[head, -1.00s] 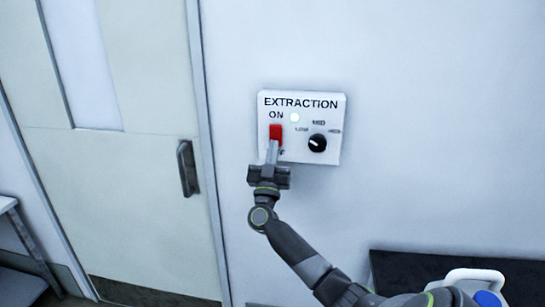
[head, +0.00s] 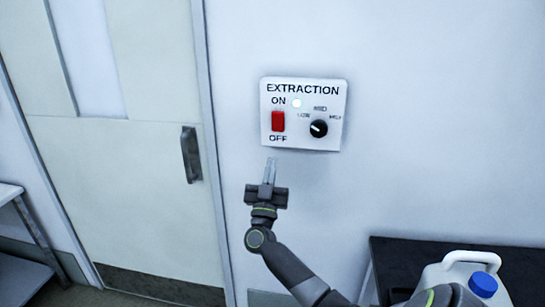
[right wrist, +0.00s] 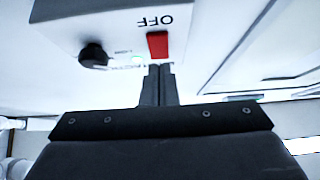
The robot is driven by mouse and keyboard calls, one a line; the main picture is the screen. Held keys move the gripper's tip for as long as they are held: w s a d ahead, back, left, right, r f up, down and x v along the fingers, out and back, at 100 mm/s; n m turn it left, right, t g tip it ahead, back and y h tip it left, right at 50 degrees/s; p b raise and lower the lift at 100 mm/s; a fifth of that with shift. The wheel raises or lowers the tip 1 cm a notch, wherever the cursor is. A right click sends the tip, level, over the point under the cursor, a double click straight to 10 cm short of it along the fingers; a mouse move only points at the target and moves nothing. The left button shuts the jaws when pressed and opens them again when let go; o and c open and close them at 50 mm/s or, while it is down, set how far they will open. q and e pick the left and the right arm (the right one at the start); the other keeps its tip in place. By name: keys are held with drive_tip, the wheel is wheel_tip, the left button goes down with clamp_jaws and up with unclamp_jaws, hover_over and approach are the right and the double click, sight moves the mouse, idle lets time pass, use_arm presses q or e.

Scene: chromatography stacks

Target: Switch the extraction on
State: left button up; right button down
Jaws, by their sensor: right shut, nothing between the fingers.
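The white extraction box (head: 304,137) is fixed to the wall, with a red rocker switch (head: 278,121) between the words ON and OFF. A small pale lamp (head: 297,103) sits beside ON, and a black dial (head: 318,128) is to the right. The switch also shows in the right wrist view (right wrist: 158,46), seen upside down. My right gripper (head: 270,163) is shut and empty, just below the box and apart from it in the head view. In the right wrist view its fingertips (right wrist: 160,68) point toward the switch. My left gripper is not in view.
A pale door with a dark handle (head: 190,154) is left of the box. A dark bench top (head: 395,252) at lower right bears a white jug with a blue cap (head: 483,284). A metal shelf (head: 24,268) stands at far left. The wall around the box is clear.

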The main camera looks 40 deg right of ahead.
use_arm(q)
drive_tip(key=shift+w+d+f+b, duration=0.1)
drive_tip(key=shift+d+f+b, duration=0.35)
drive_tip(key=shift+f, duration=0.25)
use_arm(e)
drive_tip(key=v, duration=0.3)
drive_tip(key=shift+s+f, duration=0.1)
drive_tip(key=shift+f, duration=0.3)
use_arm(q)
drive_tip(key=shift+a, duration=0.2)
use_arm(e)
drive_tip(key=shift+a, duration=0.1)
